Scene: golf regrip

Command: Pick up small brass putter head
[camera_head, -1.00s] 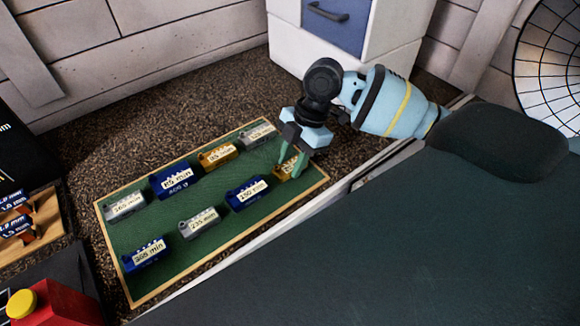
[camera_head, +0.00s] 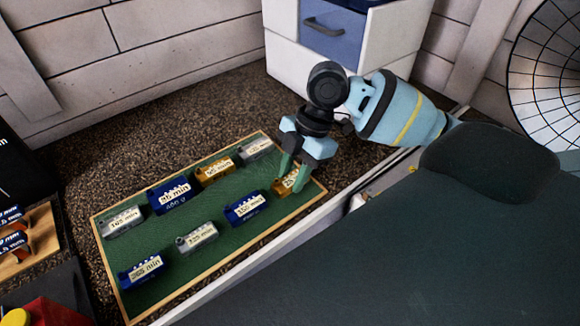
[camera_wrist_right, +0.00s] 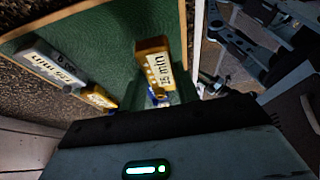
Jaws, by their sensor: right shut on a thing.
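A small brass putter head (camera_head: 291,183) with a white label is at the right end of the green-lined tray (camera_head: 180,246). My right gripper (camera_head: 286,179) reaches down over it and is shut on it, its fingers at the block's sides. The fingers hide part of it. In the right wrist view the brass putter head (camera_wrist_right: 153,47) shows its label and stands out past the fingers. I cannot tell whether it still touches the tray. A second, larger brass head (camera_head: 215,171) lies in the back row. My left gripper is not in view.
Blue heads (camera_head: 170,195) and grey heads (camera_head: 197,237) lie in two rows on the tray. A dark padded surface (camera_head: 420,250) fills the front right. A white drawer cabinet (camera_head: 385,45) stands behind. Speckled floor lies behind the tray.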

